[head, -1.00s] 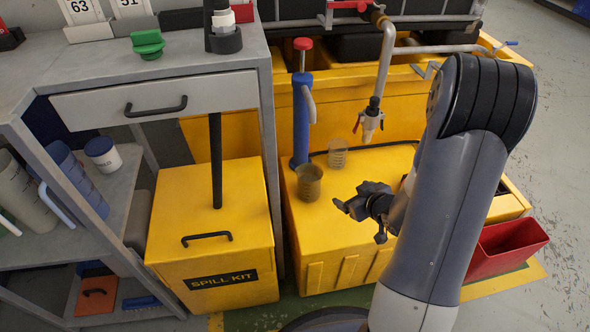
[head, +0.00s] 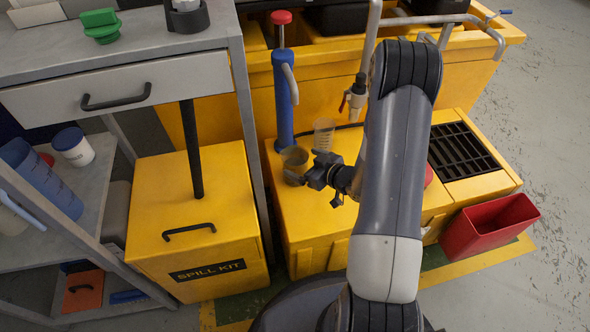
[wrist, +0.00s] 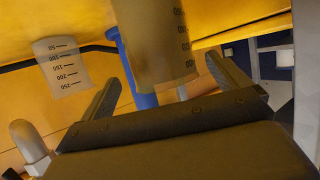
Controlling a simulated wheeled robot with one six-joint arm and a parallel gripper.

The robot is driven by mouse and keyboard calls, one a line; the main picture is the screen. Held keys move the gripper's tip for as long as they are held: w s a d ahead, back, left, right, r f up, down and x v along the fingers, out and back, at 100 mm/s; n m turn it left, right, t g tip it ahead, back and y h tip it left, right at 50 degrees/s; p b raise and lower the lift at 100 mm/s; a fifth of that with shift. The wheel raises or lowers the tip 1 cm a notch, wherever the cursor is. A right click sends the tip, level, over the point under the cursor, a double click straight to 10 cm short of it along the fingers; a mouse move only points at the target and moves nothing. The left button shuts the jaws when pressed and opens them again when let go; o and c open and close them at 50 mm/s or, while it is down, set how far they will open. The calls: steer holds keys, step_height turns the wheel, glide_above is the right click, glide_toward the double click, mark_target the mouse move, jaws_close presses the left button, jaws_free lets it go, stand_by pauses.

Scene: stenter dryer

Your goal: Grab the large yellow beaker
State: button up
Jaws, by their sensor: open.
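The large yellow beaker (head: 294,165), a murky amber see-through cup, stands on the yellow platform at its left part, near the blue pump. My gripper (head: 313,174) is just right of it, close to its near side, open and empty. In the wrist view the yellow beaker (wrist: 155,35) fills the upper middle, upside down in the picture, with dark graduation marks on its right. The two open fingers reach up on either side of its rim. I cannot tell how deep it lies between them. Part of it is cut off by the frame.
A clear graduated beaker (head: 324,133) stands behind the yellow one. A blue pump (head: 284,98) and a tap (head: 356,97) rise nearby. A yellow spill kit box (head: 196,222) is left, a red bin (head: 488,228) right. A black grate (head: 462,151) tops the platform's right.

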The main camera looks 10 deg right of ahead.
mark_target(287, 157)
steer(key=b+x, duration=0.1)
steer(key=x, duration=0.3)
steer(key=shift+a+f, duration=0.2)
steer(key=shift+c, duration=0.3)
steer(key=c, duration=1.2)
steer(key=shift+r, duration=0.15)
steer(key=shift+c, duration=0.7)
